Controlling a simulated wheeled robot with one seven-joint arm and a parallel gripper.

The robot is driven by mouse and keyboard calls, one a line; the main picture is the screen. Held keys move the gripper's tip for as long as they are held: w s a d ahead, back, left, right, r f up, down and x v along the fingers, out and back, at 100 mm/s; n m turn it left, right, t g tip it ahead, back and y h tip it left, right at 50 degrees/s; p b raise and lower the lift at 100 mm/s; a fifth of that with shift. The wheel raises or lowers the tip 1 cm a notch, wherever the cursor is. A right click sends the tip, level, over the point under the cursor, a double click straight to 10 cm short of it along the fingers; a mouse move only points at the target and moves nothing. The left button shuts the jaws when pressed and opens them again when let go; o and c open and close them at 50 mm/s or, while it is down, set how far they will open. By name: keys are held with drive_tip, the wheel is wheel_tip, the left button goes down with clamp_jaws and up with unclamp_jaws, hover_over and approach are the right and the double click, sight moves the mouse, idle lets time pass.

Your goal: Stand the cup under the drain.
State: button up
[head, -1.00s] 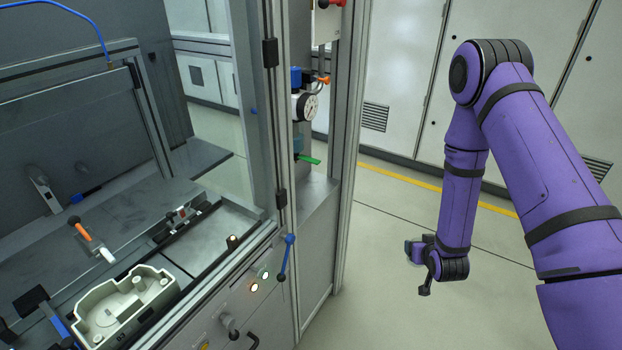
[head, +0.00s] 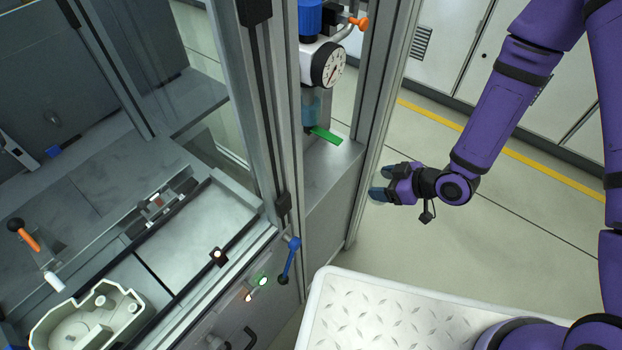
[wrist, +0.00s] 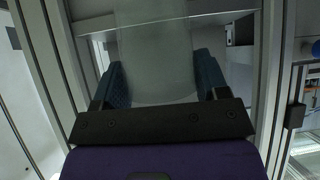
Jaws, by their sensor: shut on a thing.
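My gripper (head: 380,195) is shut on the cup, a pale translucent vessel (wrist: 155,55) that shows between the dark blue finger pads in the wrist view. In the head view my fingers hide most of the cup. I hold it in free air to the right of the machine's corner post. The air unit with its gauge (head: 328,65) hangs between the posts to the upper left of my gripper. A clear bluish bowl (head: 312,105) is under it, with a green lever (head: 327,135) at its bottom. The drain outlet itself is too small to make out.
A bare grey ledge (head: 335,170) lies below the bowl. Aluminium posts (head: 378,130) stand between my gripper and the unit. A blue-handled lever (head: 290,260) sticks out of the machine front. A pale tread-plate surface (head: 400,320) is at the bottom.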

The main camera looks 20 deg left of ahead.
sight(372, 184)
drive_tip(key=s+a, duration=0.1)
drive_tip(key=a+n+g, duration=0.1)
drive_tip(key=shift+s+a+r+n, duration=0.3)
drive_tip(key=shift+s+a+r, duration=0.1)
drive_tip(key=a, duration=0.3)
drive_tip(key=w+a, duration=0.1)
drive_tip(key=a, duration=0.3)
drive_tip(key=w+a, duration=0.1)
drive_tip(key=a, duration=0.3)
drive_tip(key=shift+a, duration=0.2)
drive_tip(key=a, duration=0.5)
drive_tip(key=shift+w, duration=0.35)
drive_tip(key=shift+a+f, duration=0.15)
drive_tip(key=shift+f, duration=0.65)
drive_tip(key=shift+f, duration=0.15)
drive_tip(key=o, duration=1)
drive_tip(key=shift+c, duration=0.2)
drive_tip(key=shift+w, duration=0.1)
